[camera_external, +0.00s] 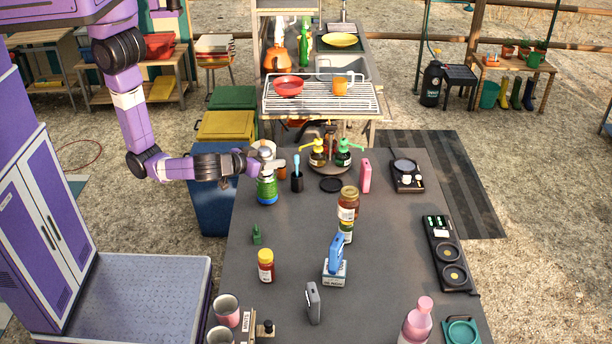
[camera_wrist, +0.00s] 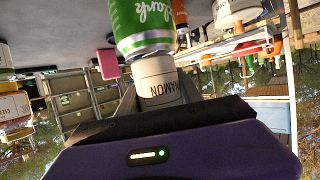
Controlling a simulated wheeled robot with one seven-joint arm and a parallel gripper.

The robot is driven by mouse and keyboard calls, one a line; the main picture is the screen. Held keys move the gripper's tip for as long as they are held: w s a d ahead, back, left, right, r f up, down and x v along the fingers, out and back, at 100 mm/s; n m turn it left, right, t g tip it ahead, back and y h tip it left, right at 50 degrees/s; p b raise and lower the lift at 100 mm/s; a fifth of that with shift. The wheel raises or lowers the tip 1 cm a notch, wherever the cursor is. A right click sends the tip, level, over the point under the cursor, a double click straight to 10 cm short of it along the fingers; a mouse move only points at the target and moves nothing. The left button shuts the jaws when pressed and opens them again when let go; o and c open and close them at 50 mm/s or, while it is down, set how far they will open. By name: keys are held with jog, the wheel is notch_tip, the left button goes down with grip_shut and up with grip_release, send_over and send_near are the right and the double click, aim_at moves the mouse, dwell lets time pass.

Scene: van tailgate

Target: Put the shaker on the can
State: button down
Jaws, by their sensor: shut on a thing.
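The green can (camera_external: 267,190) stands on the grey table near its left edge. In the wrist view, which is upside down, the can (camera_wrist: 147,22) fills the top middle. My gripper (camera_external: 266,166) is directly above the can in the external view. It is shut on the white shaker (camera_wrist: 160,82), which has dark lettering on its side. The shaker is in line with the can's top end, touching it or very close; I cannot tell which. The shaker is mostly hidden by my gripper in the external view.
A dark cup with a blue-handled tool (camera_external: 297,180) stands just right of the can. A round stand with yellow- and green-topped bottles (camera_external: 330,160) is behind it.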

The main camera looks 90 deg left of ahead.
jog(key=shift+f, duration=0.2)
jog(key=c, duration=0.8)
grip_release()
jog(key=shift+r, duration=0.2)
